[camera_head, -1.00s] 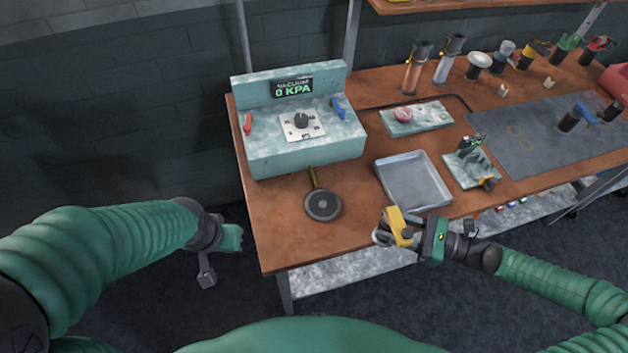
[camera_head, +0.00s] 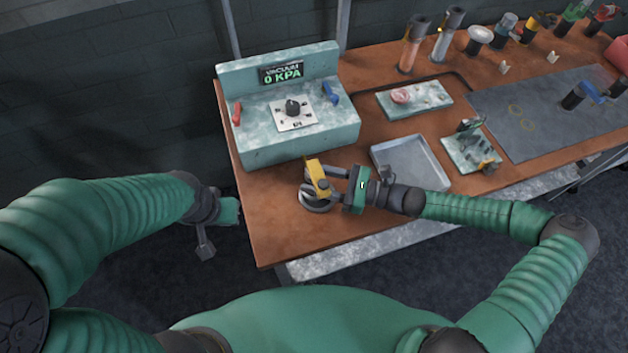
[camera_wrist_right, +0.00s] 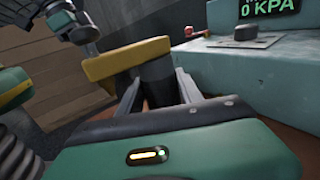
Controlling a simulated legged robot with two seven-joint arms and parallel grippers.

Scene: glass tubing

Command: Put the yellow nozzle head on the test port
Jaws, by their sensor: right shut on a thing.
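The yellow nozzle head (camera_head: 317,178) is held in my right gripper (camera_head: 335,182) over the front left of the workbench. In the right wrist view, the yellow part (camera_wrist_right: 120,60) sits on a dark cylindrical body (camera_wrist_right: 158,80) between the two fingers. The round test port (camera_head: 318,206) is on the bench beneath the nozzle head and is mostly covered by it and the gripper. I cannot tell whether they touch. My left gripper (camera_head: 218,228) hangs off the bench's left edge; its jaw state is unclear.
The vacuum console (camera_head: 290,130) reads 0 KPA and stands just behind the right gripper. A grey metal tray (camera_head: 412,165) lies to the right, with a fixture plate (camera_head: 462,150) beyond it. Bare bench (camera_head: 270,225) lies in front and left.

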